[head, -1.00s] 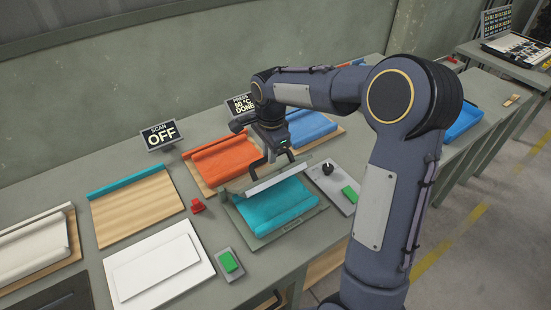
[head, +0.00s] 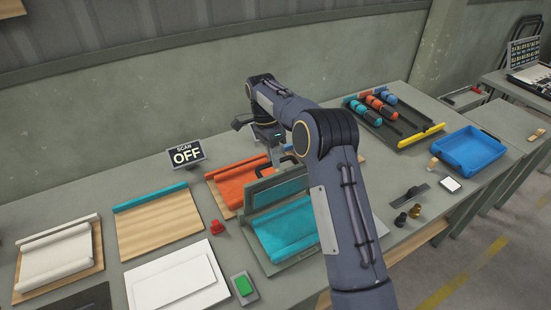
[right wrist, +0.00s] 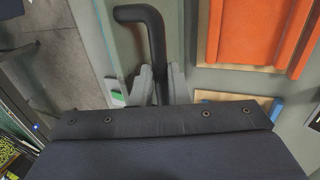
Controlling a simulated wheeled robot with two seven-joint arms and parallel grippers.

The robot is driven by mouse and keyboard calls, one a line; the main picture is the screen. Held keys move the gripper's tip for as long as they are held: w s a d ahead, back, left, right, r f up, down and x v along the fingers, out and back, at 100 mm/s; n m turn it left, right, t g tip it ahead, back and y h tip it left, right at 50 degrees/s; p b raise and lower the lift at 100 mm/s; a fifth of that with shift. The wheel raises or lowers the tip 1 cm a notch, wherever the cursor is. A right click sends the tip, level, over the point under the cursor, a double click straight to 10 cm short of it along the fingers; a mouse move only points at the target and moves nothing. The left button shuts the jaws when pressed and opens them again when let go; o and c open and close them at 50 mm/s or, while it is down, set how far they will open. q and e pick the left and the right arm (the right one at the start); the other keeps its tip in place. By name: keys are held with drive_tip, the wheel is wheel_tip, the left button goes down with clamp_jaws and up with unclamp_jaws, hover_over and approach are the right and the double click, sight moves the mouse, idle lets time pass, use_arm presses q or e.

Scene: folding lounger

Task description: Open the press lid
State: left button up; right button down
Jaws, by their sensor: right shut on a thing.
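The press (head: 318,246) has a grey-green base with a turquoise rolled cloth (head: 290,226) lying in it. Its lid (head: 262,192) is raised at the back and stands steeply tilted, with turquoise on its inner face. My right gripper (head: 281,155) is behind the raised lid's top edge, partly hidden by the lid and my arm. In the right wrist view my right gripper (right wrist: 157,84) is shut on the black bent handle (right wrist: 152,38) of the lid. My left gripper is not in view.
A red knob (head: 216,227) and a green button box (head: 243,286) are left of the press. An orange roll (head: 228,186) on a board lies behind it.

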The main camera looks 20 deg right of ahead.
drive_tip(key=shift+w+f, duration=0.1)
drive_tip(key=shift+f, duration=0.35)
drive_tip(key=c, duration=1.8)
unclamp_jaws()
drive_tip(key=o, duration=0.4)
drive_tip(key=shift+w+f, duration=0.15)
drive_tip(key=shift+w, duration=0.2)
drive_tip(key=s+a+r+b, duration=0.3)
drive_tip(key=s+r, duration=0.3)
drive_tip(key=s+a+r+b, duration=0.2)
drive_tip(key=s+r+b, duration=0.1)
drive_tip(key=s+r, duration=0.4)
drive_tip(key=shift+a+r, duration=0.25)
drive_tip(key=shift+a, duration=0.15)
drive_tip(key=shift+s+d, duration=0.1)
